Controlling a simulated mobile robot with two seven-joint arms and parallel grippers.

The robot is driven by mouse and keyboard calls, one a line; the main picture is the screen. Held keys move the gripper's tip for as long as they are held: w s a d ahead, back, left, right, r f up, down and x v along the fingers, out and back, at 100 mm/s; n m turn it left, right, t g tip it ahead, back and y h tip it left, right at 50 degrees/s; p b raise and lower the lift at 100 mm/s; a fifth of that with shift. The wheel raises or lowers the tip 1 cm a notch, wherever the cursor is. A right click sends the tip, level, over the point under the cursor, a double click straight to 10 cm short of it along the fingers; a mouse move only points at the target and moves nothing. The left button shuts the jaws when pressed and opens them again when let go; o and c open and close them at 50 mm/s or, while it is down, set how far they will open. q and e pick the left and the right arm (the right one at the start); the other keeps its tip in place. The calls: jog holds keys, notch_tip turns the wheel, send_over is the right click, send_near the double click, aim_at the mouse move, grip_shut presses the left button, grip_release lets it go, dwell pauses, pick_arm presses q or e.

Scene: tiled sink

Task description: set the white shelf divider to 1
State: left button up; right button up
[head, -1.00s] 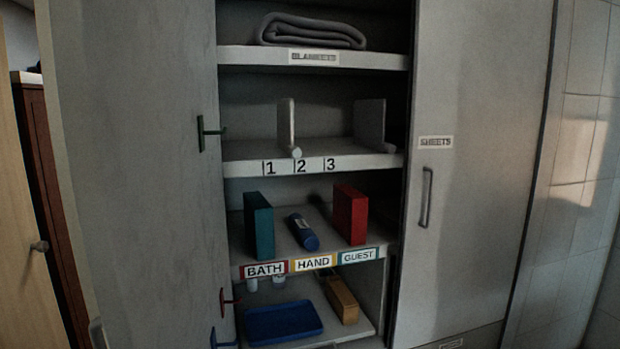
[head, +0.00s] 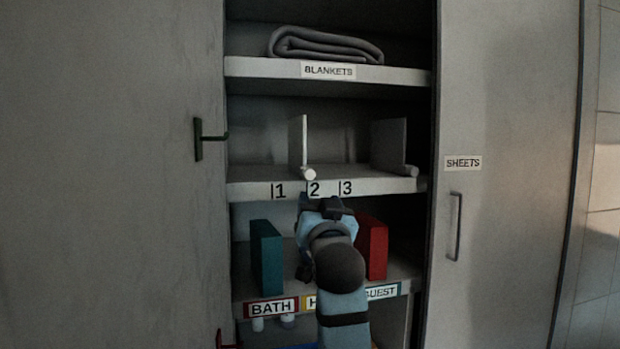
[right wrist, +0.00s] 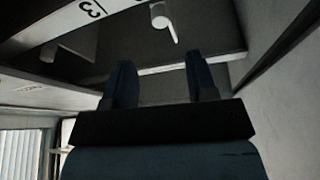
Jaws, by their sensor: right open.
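The white shelf divider (head: 303,140) is a thin upright panel on the second shelf, with a round white knob at its front foot. The knob sits at the label 2 mark, right of label 1 (head: 279,191). A second, greyer divider (head: 389,145) stands right of label 3. My right gripper (head: 328,205) is in front of the cabinet, just below the shelf edge near label 2, apart from the knob as far as I can tell. In the right wrist view its two fingers (right wrist: 160,78) are spread and empty. My left gripper is out of view.
The numbered shelf (head: 240,188) is otherwise empty. Above it lies a folded blanket (head: 325,45). Below stand a teal box (head: 266,258) and a red box (head: 372,247), close to my right arm. An open door with a green handle (head: 200,138) is left; a closed door (head: 500,100) is right.

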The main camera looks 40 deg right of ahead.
aim_at(309, 177)
jog(key=p+x, duration=0.1)
jog(key=x, duration=0.9)
jog(key=shift+w+d+r+p, duration=0.1)
jog(key=shift+w+d+p, duration=0.1)
jog(key=shift+w+p, duration=0.15)
jog(key=shift+a, duration=0.1)
grip_shut()
